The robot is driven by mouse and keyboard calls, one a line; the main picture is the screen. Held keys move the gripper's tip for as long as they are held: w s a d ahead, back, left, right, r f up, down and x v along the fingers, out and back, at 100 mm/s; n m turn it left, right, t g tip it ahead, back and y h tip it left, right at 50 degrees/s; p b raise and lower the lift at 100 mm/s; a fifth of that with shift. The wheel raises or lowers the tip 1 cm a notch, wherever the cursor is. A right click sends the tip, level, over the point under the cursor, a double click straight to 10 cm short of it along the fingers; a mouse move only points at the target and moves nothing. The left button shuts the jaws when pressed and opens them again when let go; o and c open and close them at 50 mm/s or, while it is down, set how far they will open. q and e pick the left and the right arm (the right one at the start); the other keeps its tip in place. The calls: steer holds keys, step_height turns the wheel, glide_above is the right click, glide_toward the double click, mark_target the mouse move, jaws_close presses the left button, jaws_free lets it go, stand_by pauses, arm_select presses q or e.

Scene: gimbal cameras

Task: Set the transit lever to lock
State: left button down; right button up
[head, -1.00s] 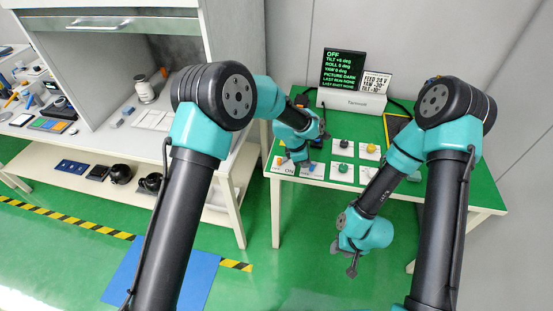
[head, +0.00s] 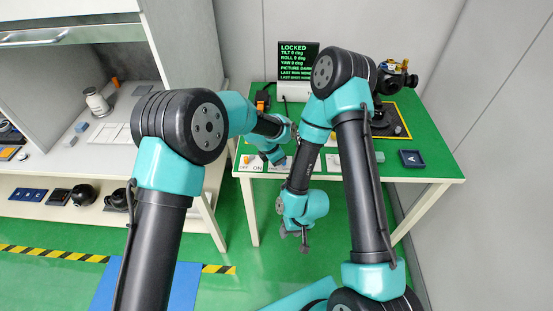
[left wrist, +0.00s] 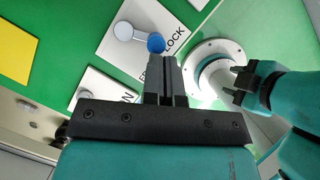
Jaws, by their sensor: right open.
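The transit lever (left wrist: 138,37) sits on a white plate (left wrist: 118,50) in the left wrist view. Its blue knob (left wrist: 156,43) points toward the word LOCK; the other word is partly hidden by my fingers. My left gripper (left wrist: 166,60) is shut, with its fingertips right by the knob; I cannot tell whether they touch. In the head view my left gripper (head: 274,160) is low over the table's front left, and the lever is hidden there. The screen (head: 298,62) reads LOCKED, with tilt, roll and yaw at 0. My right gripper (head: 293,234) is open and empty, in front of the table.
A dark tray marked A (head: 411,159) lies at the right. White control plates line the front, partly behind my right arm. A cabinet (head: 120,90) stands left.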

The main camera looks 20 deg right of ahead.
arm_select(q)
steer(key=shift+w+f, duration=0.1)
steer(key=shift+w+a, duration=0.1)
steer(key=shift+w, duration=0.6)
steer(key=shift+a, duration=0.45)
steer(key=a, duration=0.1)
steer(key=a+r, duration=0.1)
steer(key=a, duration=0.1)
steer(key=shift+s+a, duration=0.2)
steer(key=v, duration=0.9)
steer(key=shift+s, duration=0.15)
steer(key=shift+r, duration=0.1)
